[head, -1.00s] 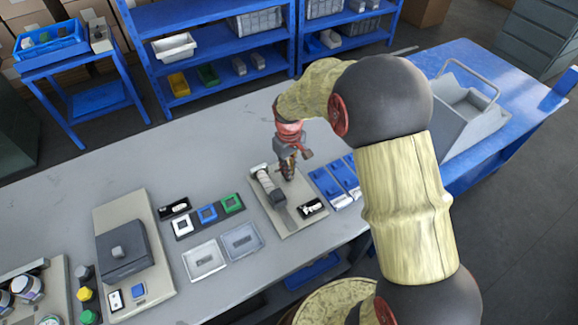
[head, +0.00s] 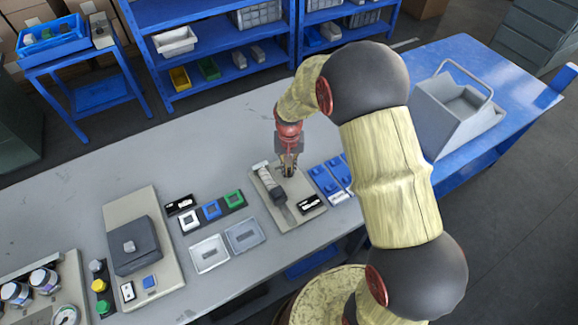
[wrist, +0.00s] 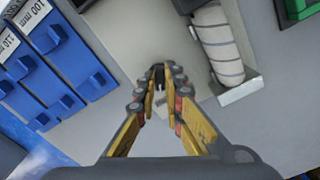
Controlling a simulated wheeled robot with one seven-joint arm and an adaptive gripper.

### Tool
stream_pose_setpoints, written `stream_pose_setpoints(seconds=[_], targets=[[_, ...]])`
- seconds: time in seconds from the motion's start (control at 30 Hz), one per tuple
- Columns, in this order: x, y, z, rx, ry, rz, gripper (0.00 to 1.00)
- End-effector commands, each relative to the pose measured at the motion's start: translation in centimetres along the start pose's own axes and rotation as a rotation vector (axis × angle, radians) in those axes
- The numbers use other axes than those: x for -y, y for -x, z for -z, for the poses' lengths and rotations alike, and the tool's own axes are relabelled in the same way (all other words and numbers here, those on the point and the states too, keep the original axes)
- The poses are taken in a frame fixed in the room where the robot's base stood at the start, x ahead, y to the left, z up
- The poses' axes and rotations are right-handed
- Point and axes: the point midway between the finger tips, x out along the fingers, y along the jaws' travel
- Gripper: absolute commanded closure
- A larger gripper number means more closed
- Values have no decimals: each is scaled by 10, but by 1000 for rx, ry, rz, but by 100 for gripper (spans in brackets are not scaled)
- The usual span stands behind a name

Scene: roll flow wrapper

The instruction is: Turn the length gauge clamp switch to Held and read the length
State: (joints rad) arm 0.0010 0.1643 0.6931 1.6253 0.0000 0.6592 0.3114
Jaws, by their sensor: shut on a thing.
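The length gauge is a beige plate (head: 290,220) on the grey bench, with a pale banded roll (head: 269,181) lying along its left side and a small black-and-white display (head: 309,203) near its front right. The display is too small to read. My gripper (head: 288,172) points down at the back right of the plate. In the wrist view my gripper (wrist: 158,85) has its fingers closed around a small dark knob (wrist: 157,74), which appears to be the clamp switch. The fingers hide most of it, so its setting cannot be told. The roll (wrist: 217,45) lies apart from the fingers.
Blue labelled blocks (head: 330,180) stand right of the plate, close to my gripper. The bench behind the plate is clear.

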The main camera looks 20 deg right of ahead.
Motion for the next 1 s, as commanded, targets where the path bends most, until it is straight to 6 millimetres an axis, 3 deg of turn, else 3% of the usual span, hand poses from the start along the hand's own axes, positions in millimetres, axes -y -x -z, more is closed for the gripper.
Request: stream_pose_setpoints(seconds=[0.57,0.6,0.9,1.0], targets=[[0,0,1,-2,-31,1,100],[0,0,1,-2,-31,1,88],[0,0,0,-1,-30,0,72],[0,0,0,-1,-30,0,72]])
